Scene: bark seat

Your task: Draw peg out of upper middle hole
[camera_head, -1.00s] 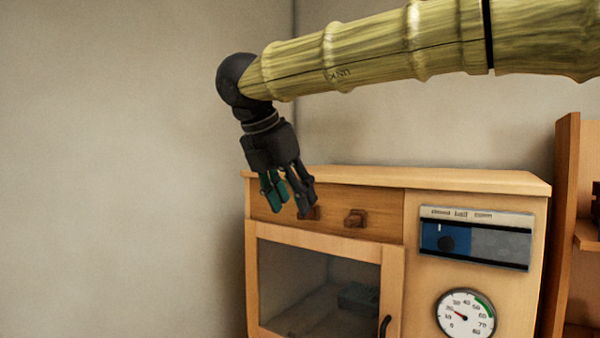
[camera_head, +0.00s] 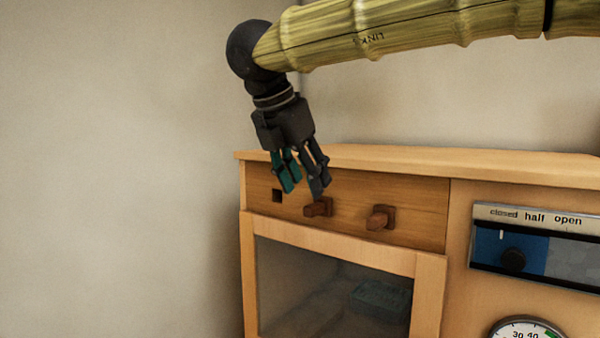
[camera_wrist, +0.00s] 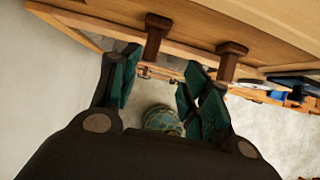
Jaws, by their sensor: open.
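The middle peg (camera_head: 318,207) is brown and sticks out of the wooden panel across the top of the cabinet. My gripper (camera_head: 304,192) hangs from above, just over this peg and slightly left of its middle, with its fingers apart and nothing held. In the wrist view the middle peg (camera_wrist: 155,36) shows beyond the gap between the teal-padded fingers of my gripper (camera_wrist: 160,72). Any contact cannot be told. The middle hole is hidden behind its peg.
A second brown peg (camera_head: 381,218) sits to the right; it also shows in the wrist view (camera_wrist: 230,62). An empty square hole (camera_head: 277,196) is at the left.

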